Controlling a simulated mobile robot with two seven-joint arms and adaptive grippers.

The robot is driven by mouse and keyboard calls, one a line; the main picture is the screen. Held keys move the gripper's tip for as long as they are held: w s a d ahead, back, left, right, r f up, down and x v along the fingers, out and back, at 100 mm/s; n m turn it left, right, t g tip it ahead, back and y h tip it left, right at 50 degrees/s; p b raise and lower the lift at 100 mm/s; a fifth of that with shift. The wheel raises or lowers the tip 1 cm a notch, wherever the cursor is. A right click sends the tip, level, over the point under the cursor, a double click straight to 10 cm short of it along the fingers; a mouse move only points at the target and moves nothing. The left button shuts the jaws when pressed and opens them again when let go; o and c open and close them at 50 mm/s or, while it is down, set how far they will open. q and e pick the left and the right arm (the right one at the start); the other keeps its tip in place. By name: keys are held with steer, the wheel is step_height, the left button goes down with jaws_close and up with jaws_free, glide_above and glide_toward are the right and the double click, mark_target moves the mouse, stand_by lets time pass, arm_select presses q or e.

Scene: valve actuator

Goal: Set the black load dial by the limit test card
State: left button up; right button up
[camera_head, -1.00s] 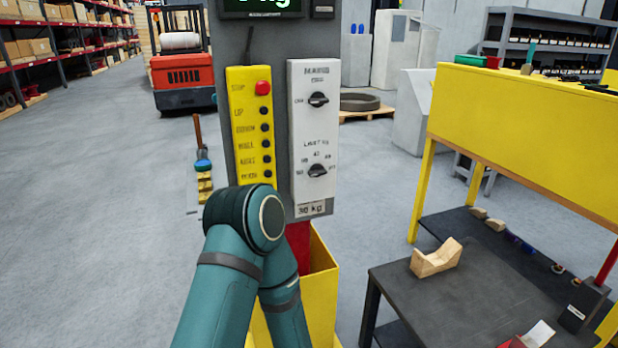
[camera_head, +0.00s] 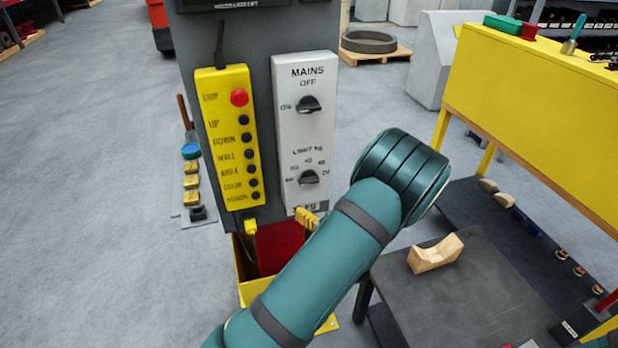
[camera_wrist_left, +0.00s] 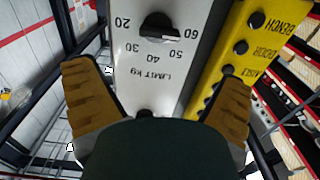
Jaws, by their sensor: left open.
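The black load dial (camera_head: 309,177) sits low on a white panel (camera_head: 307,125), under the print LIMIT kg. In the left wrist view the dial (camera_wrist_left: 160,27) shows upside down with 20 to 60 around it. Its bar lies roughly crosswise; I cannot tell which end is the pointer. The test card (camera_head: 308,206) is at the panel's foot, its lettering partly covered. My left gripper (camera_head: 280,223) is below the panel, open and empty, largely hidden by my arm. Its ridged yellow fingers are spread in the wrist view (camera_wrist_left: 158,100), apart from the dial. My right gripper is not in view.
A yellow button pendant (camera_head: 228,138) hangs close beside the panel on the left. A second black knob, MAINS (camera_head: 309,104), is above the dial. A yellow bin (camera_head: 249,291) stands below. A dark table with a wooden block (camera_head: 435,253) is at right.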

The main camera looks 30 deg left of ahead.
mark_target(310, 182)
arm_select(q)
steer(key=p+x, duration=0.1)
steer(key=x, duration=0.9)
steer(key=shift+w+a, duration=0.2)
steer(key=shift+w, duration=0.1)
steer(key=shift+c, duration=0.2)
steer(key=c, duration=1.2)
